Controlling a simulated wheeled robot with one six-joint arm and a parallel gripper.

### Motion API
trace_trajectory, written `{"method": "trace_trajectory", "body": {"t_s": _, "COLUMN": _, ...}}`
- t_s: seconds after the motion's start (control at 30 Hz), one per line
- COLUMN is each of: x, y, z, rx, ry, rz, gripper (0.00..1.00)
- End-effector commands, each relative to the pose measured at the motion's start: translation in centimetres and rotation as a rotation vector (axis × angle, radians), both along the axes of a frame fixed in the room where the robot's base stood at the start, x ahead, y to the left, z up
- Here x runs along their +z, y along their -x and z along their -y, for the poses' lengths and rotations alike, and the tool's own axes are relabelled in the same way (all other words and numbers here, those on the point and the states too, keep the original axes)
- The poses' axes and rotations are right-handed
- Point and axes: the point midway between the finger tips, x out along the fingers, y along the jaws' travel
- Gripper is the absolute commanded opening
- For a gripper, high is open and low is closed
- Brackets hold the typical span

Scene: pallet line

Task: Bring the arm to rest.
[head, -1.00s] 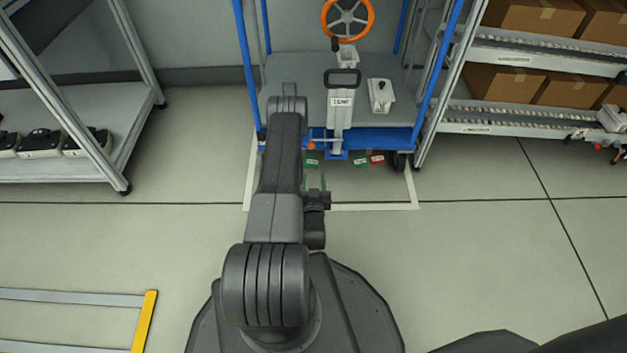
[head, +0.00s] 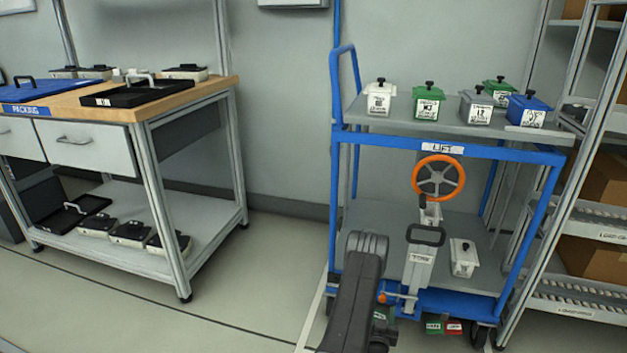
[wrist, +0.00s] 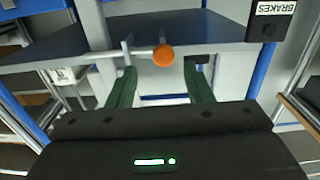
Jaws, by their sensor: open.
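My gripper (wrist: 161,80) shows in the wrist view with its two green fingers apart and nothing held between them. A lever with an orange ball knob (wrist: 163,55) lies just past the fingertips, in line with the gap; I cannot tell how close it is. In the head view my arm (head: 355,300) reaches forward from the bottom edge toward the blue lift cart (head: 465,152).
The cart carries several lidded boxes on its top shelf (head: 360,118), an orange handwheel (head: 438,178) and a small white box (head: 463,257) lower down. A packing bench (head: 225,90) stands left, a rack (head: 580,220) right. Floor between bench and cart (head: 270,265) is clear.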

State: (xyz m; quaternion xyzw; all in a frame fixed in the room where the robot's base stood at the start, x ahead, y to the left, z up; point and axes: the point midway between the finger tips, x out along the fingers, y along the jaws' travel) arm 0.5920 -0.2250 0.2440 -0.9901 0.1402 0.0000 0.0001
Motion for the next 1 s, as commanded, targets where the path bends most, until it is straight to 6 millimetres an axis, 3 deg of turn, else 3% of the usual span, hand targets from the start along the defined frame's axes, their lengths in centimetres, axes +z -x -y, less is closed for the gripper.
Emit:
{"method": "trace_trajectory", "body": {"t_s": 0.1, "x": -0.2, "y": -2.0, "z": 0.5, "rx": 0.001, "ry": 0.001, "rz": 0.004, "gripper": 0.46}}
{"method": "trace_trajectory", "body": {"t_s": 0.27, "x": -0.1, "y": -3.7, "z": 1.0, "rx": 0.001, "ry": 0.001, "rz": 0.002, "gripper": 0.46}}
{"method": "trace_trajectory", "body": {"t_s": 0.83, "x": 0.1, "y": -3.7, "z": 0.0, "rx": 0.005, "ry": -0.001, "rz": -0.006, "gripper": 0.46}}
{"method": "trace_trajectory", "body": {"t_s": 1.0, "x": 0.2, "y": -3.6, "z": -1.3, "rx": 0.029, "ry": -0.006, "rz": -0.041, "gripper": 0.46}}
